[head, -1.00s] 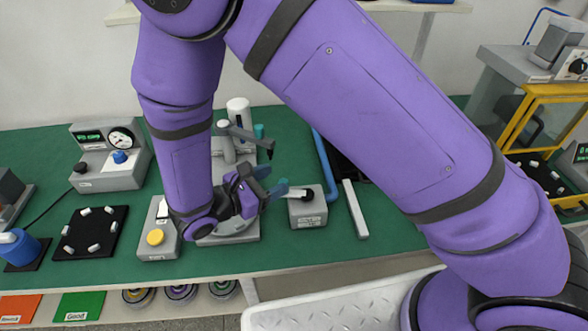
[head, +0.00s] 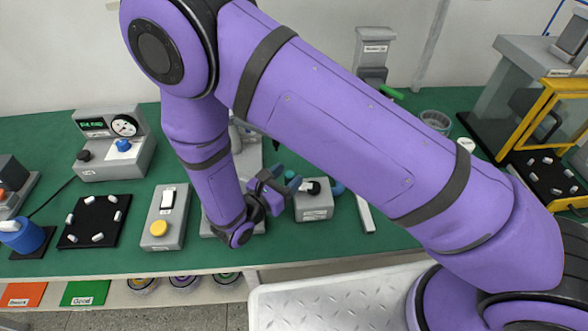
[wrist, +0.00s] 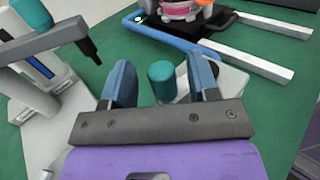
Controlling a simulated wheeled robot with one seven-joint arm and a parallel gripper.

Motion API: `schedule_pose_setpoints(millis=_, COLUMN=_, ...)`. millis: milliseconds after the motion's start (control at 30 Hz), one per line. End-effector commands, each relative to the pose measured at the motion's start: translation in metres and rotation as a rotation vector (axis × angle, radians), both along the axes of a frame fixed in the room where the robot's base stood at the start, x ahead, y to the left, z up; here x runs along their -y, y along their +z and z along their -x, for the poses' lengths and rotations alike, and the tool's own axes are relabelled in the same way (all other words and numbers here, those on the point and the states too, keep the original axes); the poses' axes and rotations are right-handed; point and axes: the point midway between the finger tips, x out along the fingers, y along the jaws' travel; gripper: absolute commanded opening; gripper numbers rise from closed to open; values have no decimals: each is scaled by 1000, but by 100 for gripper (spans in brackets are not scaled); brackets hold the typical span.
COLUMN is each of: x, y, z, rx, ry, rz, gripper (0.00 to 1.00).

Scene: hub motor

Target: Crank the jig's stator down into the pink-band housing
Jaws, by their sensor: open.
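My gripper (head: 275,186) is low over the bench at the jig. In the wrist view its two blue fingers (wrist: 162,84) stand apart, one on each side of a teal upright knob (wrist: 162,82), with a gap on both sides. I cannot tell how deep the knob sits between them. The jig's grey post and arm (wrist: 50,42), with a black tip, stand to the left. A pink-banded round part (wrist: 178,9) shows at the top edge, cut off. In the head view my arm hides most of the jig (head: 248,158). I cannot make out the stator.
A grey box with a black knob (head: 313,206) stands close right of my gripper. A switch box with a yellow button (head: 163,222) is to the left. A blue bent bar (wrist: 170,38) and pale rails (wrist: 245,62) lie beyond the fingers.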

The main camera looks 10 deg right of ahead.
Motion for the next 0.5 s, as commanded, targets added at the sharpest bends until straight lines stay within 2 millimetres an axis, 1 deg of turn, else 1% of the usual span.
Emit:
schedule_pose_setpoints(millis=33, x=6, y=0, z=-5, rx=1, ry=-3, rz=1, gripper=55)
schedule_pose_setpoints(millis=200, x=19, y=0, z=-17, rx=0, ry=-3, rz=1, gripper=55)
schedule_pose_setpoints(millis=500, x=23, y=0, z=-21, rx=0, ry=0, rz=0, gripper=55)
